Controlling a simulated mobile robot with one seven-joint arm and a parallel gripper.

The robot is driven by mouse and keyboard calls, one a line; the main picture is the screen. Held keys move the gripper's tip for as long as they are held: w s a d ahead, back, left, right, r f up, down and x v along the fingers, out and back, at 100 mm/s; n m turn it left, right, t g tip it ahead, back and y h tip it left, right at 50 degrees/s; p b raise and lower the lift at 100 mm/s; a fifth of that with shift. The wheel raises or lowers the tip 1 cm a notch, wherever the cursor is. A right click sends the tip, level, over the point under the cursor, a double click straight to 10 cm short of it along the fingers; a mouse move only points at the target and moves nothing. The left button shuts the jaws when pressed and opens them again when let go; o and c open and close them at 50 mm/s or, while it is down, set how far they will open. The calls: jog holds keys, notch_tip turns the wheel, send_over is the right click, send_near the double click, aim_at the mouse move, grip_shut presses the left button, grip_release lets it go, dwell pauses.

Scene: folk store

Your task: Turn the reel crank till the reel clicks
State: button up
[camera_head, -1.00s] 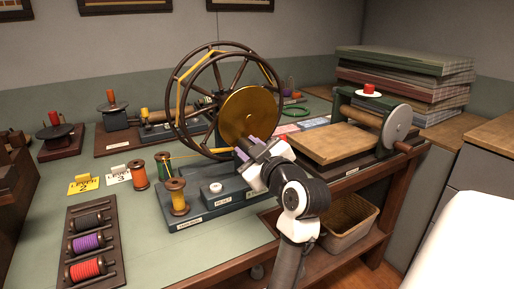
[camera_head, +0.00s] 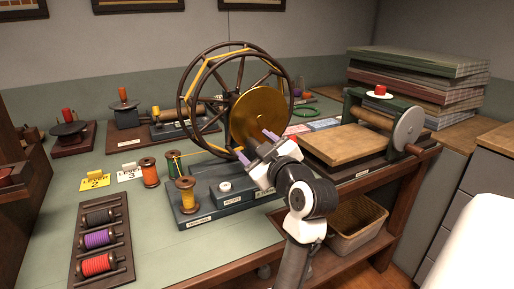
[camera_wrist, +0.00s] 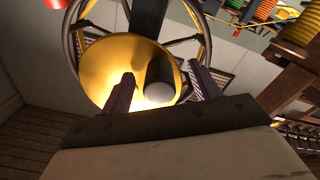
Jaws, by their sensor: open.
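The reel is a large dark spoked wheel (camera_head: 184,92) with yellow bands on its rim and a brass disc (camera_head: 262,112) on its near side. It stands on a blue-grey base (camera_head: 240,201). My gripper (camera_head: 257,147) is open in front of the lower part of the disc, fingers spread. In the wrist view the brass disc (camera_wrist: 105,68) fills the middle. A dark cylindrical handle with a grey end (camera_wrist: 160,90), which looks like the crank grip, lies between the two fingers of my gripper (camera_wrist: 164,86), with gaps visible. In the head view the handle is hidden.
A rack of thread spools (camera_head: 104,243) lies at front left. A press with a wooden bed (camera_head: 345,147) stands close on the right. A basket (camera_head: 352,238) sits on the shelf below.

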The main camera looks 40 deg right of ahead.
dwell(0.3)
jog(key=v, duration=0.9)
dwell(0.5)
dwell(0.4)
